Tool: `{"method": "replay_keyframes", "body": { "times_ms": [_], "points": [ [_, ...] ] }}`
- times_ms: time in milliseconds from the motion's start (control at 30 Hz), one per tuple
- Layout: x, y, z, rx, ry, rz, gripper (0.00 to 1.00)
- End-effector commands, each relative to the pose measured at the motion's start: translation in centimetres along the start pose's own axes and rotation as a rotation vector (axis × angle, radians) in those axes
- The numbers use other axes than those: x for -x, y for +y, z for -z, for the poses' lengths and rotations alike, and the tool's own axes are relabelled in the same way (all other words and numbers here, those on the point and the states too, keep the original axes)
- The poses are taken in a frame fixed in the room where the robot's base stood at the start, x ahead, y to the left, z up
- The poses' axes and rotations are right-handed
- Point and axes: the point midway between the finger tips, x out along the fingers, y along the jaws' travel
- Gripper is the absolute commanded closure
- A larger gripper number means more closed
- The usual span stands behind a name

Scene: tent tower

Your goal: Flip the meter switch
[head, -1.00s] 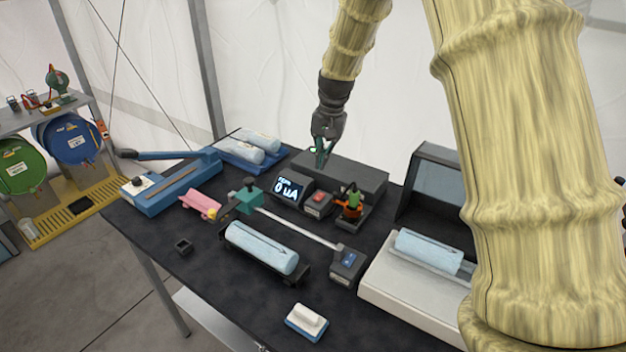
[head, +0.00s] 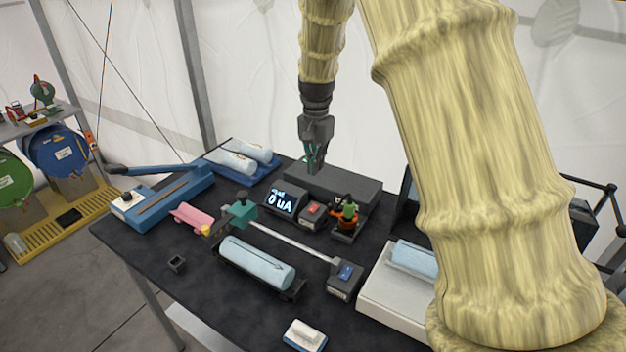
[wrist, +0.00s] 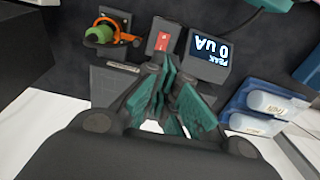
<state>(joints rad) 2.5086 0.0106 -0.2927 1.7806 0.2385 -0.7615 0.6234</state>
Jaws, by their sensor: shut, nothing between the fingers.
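The meter (head: 282,200) is a dark box whose lit display reads 0 uA. It also shows in the wrist view (wrist: 208,48). Just right of it in the head view is a small dark box with a red rocker switch (head: 313,209). The red switch shows at the top of the wrist view (wrist: 163,41), left of the display. My gripper (head: 314,169) hangs above the grey box behind the meter, apart from the switch. Its teal fingers (wrist: 170,72) are shut and empty, pointing toward the switch in the wrist view. I cannot tell which way the rocker is tipped.
An orange clamp with a green part (head: 346,213) stands right of the red switch. The flat grey box (head: 350,190) lies behind. A second switch box, blue-topped (head: 345,272), sits nearer, at the end of a metal rod. A light-blue cylinder (head: 255,263) lies in front.

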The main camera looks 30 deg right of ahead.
Motion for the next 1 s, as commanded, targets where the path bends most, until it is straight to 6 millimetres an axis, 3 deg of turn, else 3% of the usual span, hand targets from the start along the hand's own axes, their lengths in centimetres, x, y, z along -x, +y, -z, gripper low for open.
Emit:
{"method": "replay_keyframes", "body": {
  "times_ms": [600, 1000],
  "points": [
    [-8.9, -0.1, -0.2, 0.002, -0.002, -0.002, 1.00],
    [-12.5, -0.1, -0.1, 0.003, 0.000, 0.000, 1.00]
  ]
}}
